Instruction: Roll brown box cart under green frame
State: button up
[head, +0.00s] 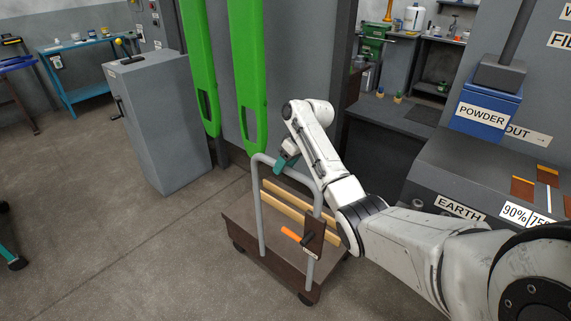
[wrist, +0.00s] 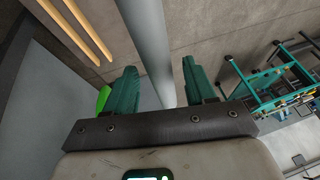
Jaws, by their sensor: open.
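The brown cart (head: 240,228) stands on the floor, with a low flat deck, dark wheels, a grey hoop handle (head: 261,205) and pale wooden bars (head: 288,208). An orange lever (head: 291,234) sits on a brown plate by the handle. Two long green uprights of the green frame (head: 248,75) stand behind the cart. My gripper (head: 287,160) is at the top of the handle. In the wrist view its teal fingers (wrist: 160,82) are open, with a grey handle tube (wrist: 147,35) passing between them; contact cannot be told.
A grey cabinet (head: 165,125) stands left of the green frame. A machine with EARTH and POWDER labels (head: 480,165) is at the right. A teal table (head: 85,75) is at the back left. The floor left of the cart is clear.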

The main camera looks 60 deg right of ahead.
grip_shut()
dwell(0.4)
